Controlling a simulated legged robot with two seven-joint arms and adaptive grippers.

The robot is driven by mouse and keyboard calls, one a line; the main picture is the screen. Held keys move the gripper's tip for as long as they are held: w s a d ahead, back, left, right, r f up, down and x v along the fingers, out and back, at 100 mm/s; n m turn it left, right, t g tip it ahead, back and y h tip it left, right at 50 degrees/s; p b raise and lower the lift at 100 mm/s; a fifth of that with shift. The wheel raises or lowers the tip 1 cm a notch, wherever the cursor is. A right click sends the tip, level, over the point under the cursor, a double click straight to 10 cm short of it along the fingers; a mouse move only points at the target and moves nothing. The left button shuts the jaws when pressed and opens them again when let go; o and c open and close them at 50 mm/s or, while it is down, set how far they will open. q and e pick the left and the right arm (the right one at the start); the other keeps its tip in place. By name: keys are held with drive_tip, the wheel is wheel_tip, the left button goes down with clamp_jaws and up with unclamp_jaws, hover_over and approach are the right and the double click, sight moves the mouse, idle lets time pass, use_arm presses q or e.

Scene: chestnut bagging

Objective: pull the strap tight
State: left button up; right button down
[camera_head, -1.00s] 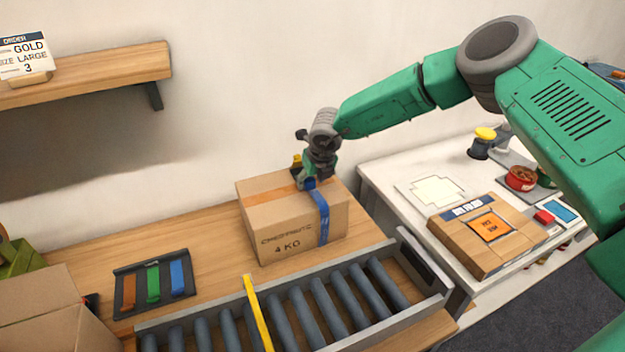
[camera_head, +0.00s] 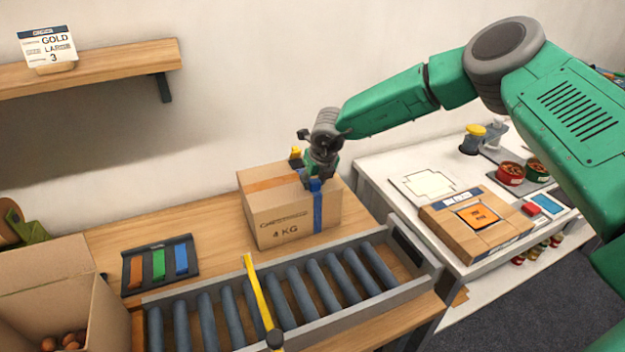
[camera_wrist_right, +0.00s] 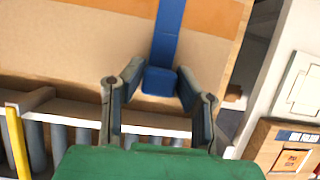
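A closed cardboard box (camera_head: 268,232) marked 4 KG stands on the wooden bench behind the roller conveyor. A blue strap (camera_head: 318,208) runs over its top and down the front. In the right wrist view the strap (camera_wrist_right: 170,30) ends in a wider blue piece (camera_wrist_right: 160,82). My right gripper (camera_head: 316,180) is low over the box top at the strap. In the right wrist view its two fingers (camera_wrist_right: 159,88) stand apart, one on each side of the blue piece; whether they touch it is unclear. My left gripper is not in view.
A roller conveyor (camera_head: 205,318) with a yellow bar (camera_head: 257,300) lies in front. A dark tray (camera_head: 190,282) holds orange, green and blue straps. An open carton (camera_head: 45,280) with chestnuts is at left. A white table (camera_head: 395,170) at right carries a flat box (camera_head: 490,245) and tins.

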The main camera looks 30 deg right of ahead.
drive_tip(key=shift+s, duration=0.65)
drive_tip(key=shift+w+f, duration=0.25)
drive_tip(key=shift+w, duration=0.15)
drive_tip(key=c, duration=1.2)
unclamp_jaws()
drive_tip(key=shift+w+d+f, duration=0.2)
drive_tip(key=shift+f, duration=0.05)
drive_tip(key=shift+d+r, duration=0.15)
drive_tip(key=shift+r, duration=0.05)
drive_tip(key=shift+s+r, duration=0.1)
drive_tip(key=shift+r, duration=0.25)
drive_tip(key=v, duration=1.1)
